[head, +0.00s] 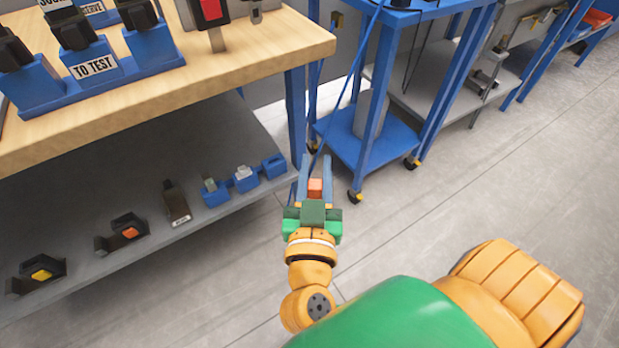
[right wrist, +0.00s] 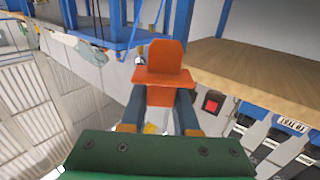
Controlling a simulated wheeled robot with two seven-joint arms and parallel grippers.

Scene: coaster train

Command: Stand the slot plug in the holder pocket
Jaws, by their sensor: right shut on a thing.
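My right gripper (head: 315,168) is shut on an orange block-like piece, which I take for the slot plug (head: 315,188). It is in the air just off the right end of the workbench. In the right wrist view the plug (right wrist: 165,57) has a wide collar and a narrower upper part, and sits between the fingers (right wrist: 162,98); its lower part is partly hidden. A blue holder (head: 50,98) with a "TO TEST" label stands on the bench at upper left, with black pieces in its pockets. I cannot tell which pocket is free. My left gripper is not in view.
The wooden bench top (head: 235,62) has a piece with a red face (head: 211,10) near its right end. The grey lower shelf (head: 120,190) holds dark fixtures and several small blue blocks (head: 246,180). A blue cart (head: 370,140) stands behind. The floor at right is clear.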

